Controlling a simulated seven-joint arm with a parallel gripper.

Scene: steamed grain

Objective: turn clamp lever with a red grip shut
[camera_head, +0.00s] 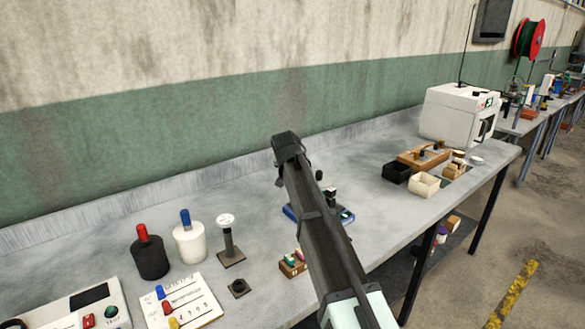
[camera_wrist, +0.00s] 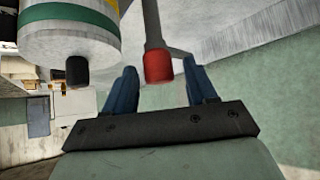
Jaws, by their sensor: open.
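In the wrist view, the red grip (camera_wrist: 158,66) is the end of a grey clamp lever (camera_wrist: 152,25) that comes in from the top edge. My gripper (camera_wrist: 160,69) is open, with one blue finger on each side of the grip in the picture. Gaps show on both sides, and no contact is visible. I cannot tell whether the grip is at the fingers' depth. In the head view my dark arm crosses the middle of the bench, and I cannot make out the lever or the fingers there.
A white cylinder with a green band (camera_wrist: 70,32) and a black knob (camera_wrist: 77,70) are close on the left in the wrist view. On the bench (camera_head: 120,205) stand a black bottle (camera_head: 150,260), a white bottle (camera_head: 189,244) and a post with a dial (camera_head: 228,240). A blue-based item (camera_head: 291,213) is partly behind my arm.

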